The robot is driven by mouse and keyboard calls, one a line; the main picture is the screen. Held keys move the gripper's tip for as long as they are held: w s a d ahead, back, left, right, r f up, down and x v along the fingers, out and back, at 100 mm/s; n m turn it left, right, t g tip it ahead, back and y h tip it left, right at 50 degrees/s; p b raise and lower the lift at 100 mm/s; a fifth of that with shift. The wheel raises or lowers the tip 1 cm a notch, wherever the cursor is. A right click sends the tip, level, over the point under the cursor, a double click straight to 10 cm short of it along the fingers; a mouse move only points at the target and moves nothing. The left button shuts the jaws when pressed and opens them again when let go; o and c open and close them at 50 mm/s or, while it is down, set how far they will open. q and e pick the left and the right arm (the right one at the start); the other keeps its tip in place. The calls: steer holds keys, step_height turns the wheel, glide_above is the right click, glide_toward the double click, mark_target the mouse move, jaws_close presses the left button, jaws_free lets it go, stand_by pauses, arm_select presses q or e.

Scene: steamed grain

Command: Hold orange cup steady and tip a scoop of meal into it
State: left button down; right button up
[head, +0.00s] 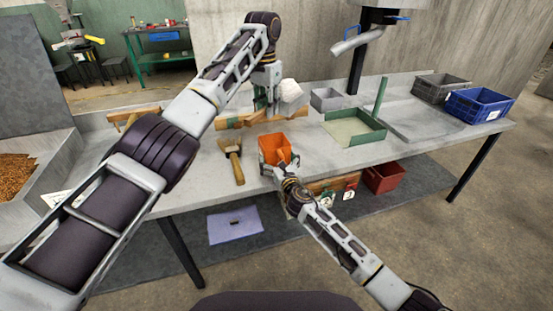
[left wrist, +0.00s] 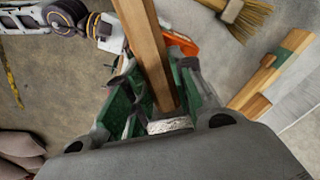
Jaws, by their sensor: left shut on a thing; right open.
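The orange cup (head: 271,141) stands near the front edge of the grey table; part of it also shows behind the handle in the left wrist view (left wrist: 183,46). My right gripper (head: 281,167) is open at the cup's near side, close to its handle; I cannot tell whether it touches. My left gripper (head: 268,104) is above the table behind the cup. It is shut on a wooden handle (left wrist: 146,45) with a metal collar, likely the scoop's. A pale lumpy shape (head: 291,93) beside it may be the scoop's bowl; its contents are unclear.
A brush (head: 232,160) lies left of the cup. A wooden rack (head: 240,121) is behind it. A green-rimmed tray (head: 369,137) and small grey bin (head: 327,99) stand right. Grey (head: 440,89) and blue crates (head: 479,105) are at far right. Grain (head: 15,174) fills a bin at left.

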steer(key=shift+w+a, duration=0.1)
steer(key=shift+w, duration=0.1)
steer(key=c, duration=0.8)
stand_by(0.6)
steer(key=o, duration=0.8)
steer(key=shift+s, duration=0.15)
